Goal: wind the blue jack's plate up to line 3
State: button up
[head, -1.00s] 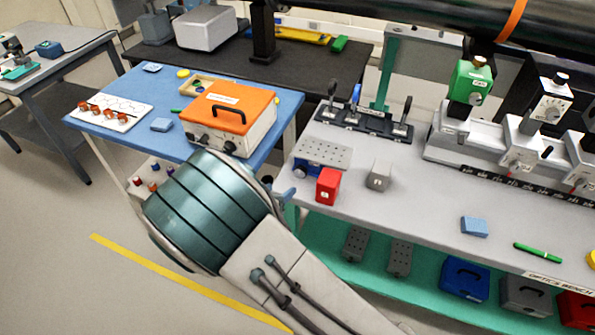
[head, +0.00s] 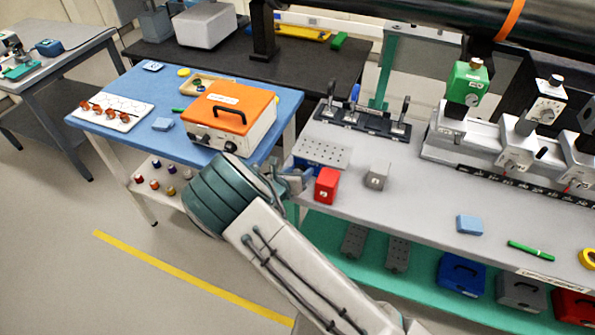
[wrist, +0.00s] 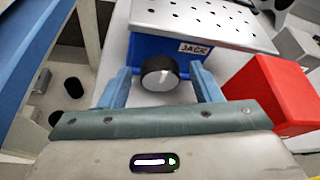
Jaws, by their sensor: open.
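The blue jack (head: 318,162) stands at the left end of the grey optics bench, with a perforated metal plate (head: 322,150) on top. In the wrist view the jack's blue body (wrist: 190,57) carries a "JACK" label and a round black knob (wrist: 159,73) with a silver face. My gripper (wrist: 162,85) is open, with one blue finger on each side of the knob; I cannot tell whether either finger touches it. In the head view my gripper (head: 295,180) is at the jack's front, partly hidden by my arm. No height lines on the jack are readable.
A red block (head: 327,186) stands close to the right of the jack, beside my right finger in the wrist view. A grey block (head: 377,175) is further right. A blue table (head: 120,82) with an orange-topped box (head: 230,115) is to the left.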

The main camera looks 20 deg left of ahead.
jog(key=c, duration=1)
jog(key=shift+f+b, duration=0.2)
jog(key=shift+b, duration=0.55)
jog(key=shift+m+b, duration=0.4)
jog(key=shift+b, duration=0.05)
jog(key=b, duration=0.2)
jog(key=m+y+b, duration=0.1)
jog(key=b, duration=0.2)
jog(key=shift+d+f+m+y, duration=0.15)
jog(key=shift+f+m+y, duration=0.05)
jog(key=shift+m+y, duration=0.1)
jog(key=m+y+b, duration=0.1)
jog(key=b, duration=0.3)
jog(key=shift+d+r+b, duration=0.1)
jog(key=shift+b, duration=0.3)
jog(key=shift+m+b, duration=0.3)
jog(key=shift+b, duration=0.5)
jog(key=shift+r+b, duration=0.25)
jog(key=shift+b, duration=0.25)
